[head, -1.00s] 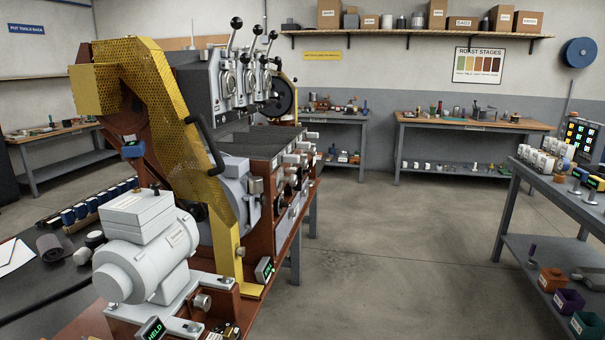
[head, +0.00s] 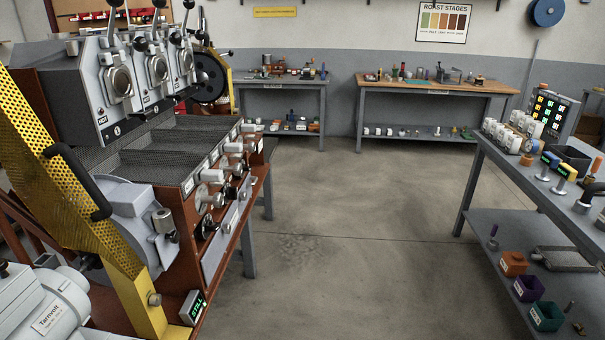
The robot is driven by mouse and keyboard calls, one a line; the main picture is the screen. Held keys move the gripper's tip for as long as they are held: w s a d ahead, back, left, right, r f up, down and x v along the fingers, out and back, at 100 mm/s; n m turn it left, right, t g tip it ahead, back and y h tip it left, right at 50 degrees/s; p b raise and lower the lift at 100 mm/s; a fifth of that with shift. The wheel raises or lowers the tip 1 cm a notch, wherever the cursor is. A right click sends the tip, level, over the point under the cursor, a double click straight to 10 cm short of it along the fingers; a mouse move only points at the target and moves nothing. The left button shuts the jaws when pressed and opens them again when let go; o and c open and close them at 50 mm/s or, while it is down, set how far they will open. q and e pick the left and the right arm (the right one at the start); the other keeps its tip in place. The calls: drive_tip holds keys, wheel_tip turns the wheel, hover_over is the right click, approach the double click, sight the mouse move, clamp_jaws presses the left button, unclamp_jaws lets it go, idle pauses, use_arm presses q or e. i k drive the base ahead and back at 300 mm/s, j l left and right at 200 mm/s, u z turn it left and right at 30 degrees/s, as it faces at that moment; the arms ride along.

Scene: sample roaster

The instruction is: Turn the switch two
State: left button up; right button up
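The sample roaster stands at the left in the head view, with three grey barrel heads (head: 156,68) above grey cooling trays (head: 165,150). Its brown front panel carries a row of white and metal knobs and cylinders (head: 213,195), with darker round controls (head: 207,226) lower down. A small green-lit display (head: 194,307) reading "STILL" sits at the panel's near end. Neither of my grippers is in view.
A yellow perforated guard (head: 70,190) and a grey motor (head: 45,305) are at the near left. A grey table (head: 515,170) with small items and a lit panel (head: 549,112) stands at the right. Two benches line the back wall. The concrete floor (head: 345,220) between is clear.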

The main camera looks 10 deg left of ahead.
sight(232, 192)
drive_tip(key=i+l, duration=0.15)
drive_tip(key=i, duration=0.65)
drive_tip(key=i+l, duration=0.1)
drive_tip(key=i, duration=0.75)
drive_tip(key=i+l+u, duration=0.1)
drive_tip(key=i+u, duration=0.2)
drive_tip(key=u, duration=0.2)
drive_tip(key=i+l+u, duration=0.2)
drive_tip(key=u, duration=0.25)
drive_tip(key=i+l+u, duration=0.3)
drive_tip(key=u, duration=0.2)
drive_tip(key=i+l+u, duration=0.2)
drive_tip(key=l+u, duration=0.25)
drive_tip(key=j, duration=0.1)
